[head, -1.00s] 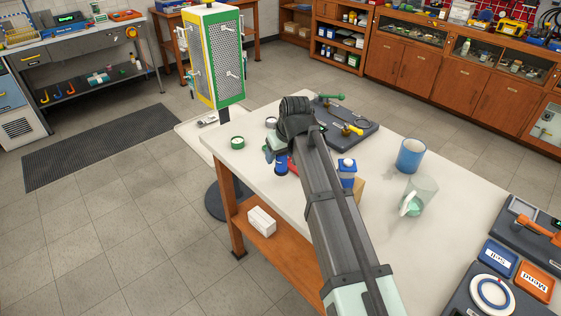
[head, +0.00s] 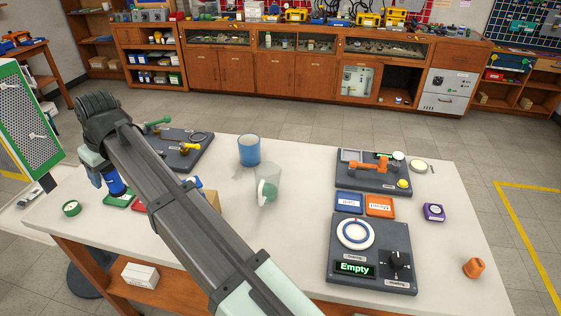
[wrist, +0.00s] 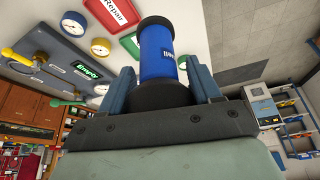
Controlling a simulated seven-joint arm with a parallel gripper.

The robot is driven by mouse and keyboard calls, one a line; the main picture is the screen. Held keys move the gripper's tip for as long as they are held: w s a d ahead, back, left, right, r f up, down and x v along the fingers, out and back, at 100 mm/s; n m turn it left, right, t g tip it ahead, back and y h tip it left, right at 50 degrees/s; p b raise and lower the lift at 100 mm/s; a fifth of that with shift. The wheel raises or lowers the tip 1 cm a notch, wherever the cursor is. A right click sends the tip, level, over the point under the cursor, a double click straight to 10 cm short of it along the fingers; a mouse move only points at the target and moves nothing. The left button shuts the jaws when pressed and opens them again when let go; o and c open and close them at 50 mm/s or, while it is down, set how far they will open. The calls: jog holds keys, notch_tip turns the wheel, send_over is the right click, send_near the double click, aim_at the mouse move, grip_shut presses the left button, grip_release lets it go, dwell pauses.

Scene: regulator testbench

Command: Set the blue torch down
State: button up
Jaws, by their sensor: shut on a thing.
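The blue torch (head: 114,183) has a blue body with black ends and a small label. My gripper (head: 98,170) is shut on it, above the left end of the white table in the head view. In the wrist view, the torch (wrist: 158,50) sits between the two fingers of my gripper (wrist: 163,85), with one finger on each side of its black lower part. My arm crosses the left of the head view and hides part of the table. I cannot tell the gap between torch and table.
A red Repair tray (wrist: 112,20) lies near the torch. A dark panel with levers (head: 195,146), a blue cup (head: 249,150) and a clear jug (head: 268,182) stand farther right. The table's front middle is clear.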

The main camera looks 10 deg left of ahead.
jog(key=shift+r, duration=0.9)
jog(key=w+d+m+t, duration=0.1)
jog(key=w+d+m, duration=0.1)
jog(key=w+d, duration=0.9)
jog(key=w+d+m+t, duration=0.1)
jog(key=w+d+m, duration=0.2)
jog(key=w+d, duration=0.75)
jog(key=w+d+m+h, duration=0.2)
jog(key=w+d+m, duration=0.2)
jog(key=w+d, duration=1.55)
jog(key=shift+t, duration=0.4)
jog(key=shift+s+d+f, duration=0.1)
jog(key=shift+d+f, duration=0.1)
jog(key=shift+f, duration=2.35)
jog(key=shift+s+d+f, duration=0.1)
jog(key=shift+d+f, duration=0.15)
jog(key=shift+f, duration=2.35)
jog(key=shift+s+d+f, duration=0.1)
jog(key=shift+d+f, duration=0.1)
jog(key=shift+f, duration=2.35)
jog(key=shift+f, duration=0.15)
jog(key=o, duration=1.3)
